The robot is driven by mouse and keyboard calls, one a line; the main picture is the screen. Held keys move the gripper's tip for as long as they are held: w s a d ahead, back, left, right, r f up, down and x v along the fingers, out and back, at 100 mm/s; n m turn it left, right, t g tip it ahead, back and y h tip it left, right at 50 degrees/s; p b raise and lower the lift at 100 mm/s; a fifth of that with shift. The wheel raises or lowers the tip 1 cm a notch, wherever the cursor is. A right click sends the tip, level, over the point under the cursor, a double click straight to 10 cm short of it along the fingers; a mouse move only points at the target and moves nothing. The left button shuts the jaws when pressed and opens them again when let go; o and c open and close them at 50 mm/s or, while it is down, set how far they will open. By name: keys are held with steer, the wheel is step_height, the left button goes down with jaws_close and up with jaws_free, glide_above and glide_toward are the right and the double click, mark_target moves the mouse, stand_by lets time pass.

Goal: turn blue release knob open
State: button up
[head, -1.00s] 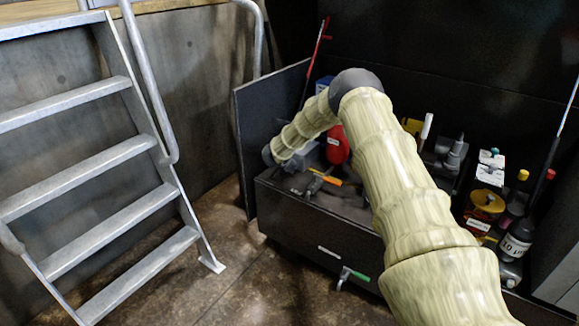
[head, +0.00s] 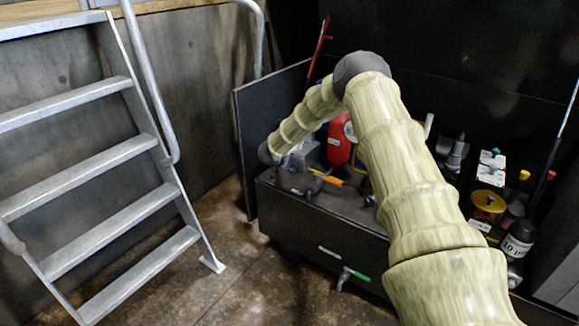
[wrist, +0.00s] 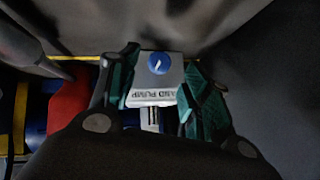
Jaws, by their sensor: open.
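The blue release knob (wrist: 158,62) is round with a white mark on its face. It sits on a light grey block (wrist: 150,97) whose label reads "HAND PUMP" in the wrist view. My gripper (wrist: 160,78) is open, with one teal-padded finger on each side of the block. The knob shows beyond and between the fingers; I cannot tell whether either finger touches the block.
A red rounded tank (head: 339,145) and an orange handle (head: 325,178) are close to my gripper on the black cabinet (head: 320,238). Bottles (head: 516,240) stand at the right. A metal stair (head: 95,180) is at the left, with clear floor between.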

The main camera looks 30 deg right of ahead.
steer(key=v, duration=0.7)
steer(key=shift+s+a+r, duration=0.2)
steer(key=shift+a, duration=0.05)
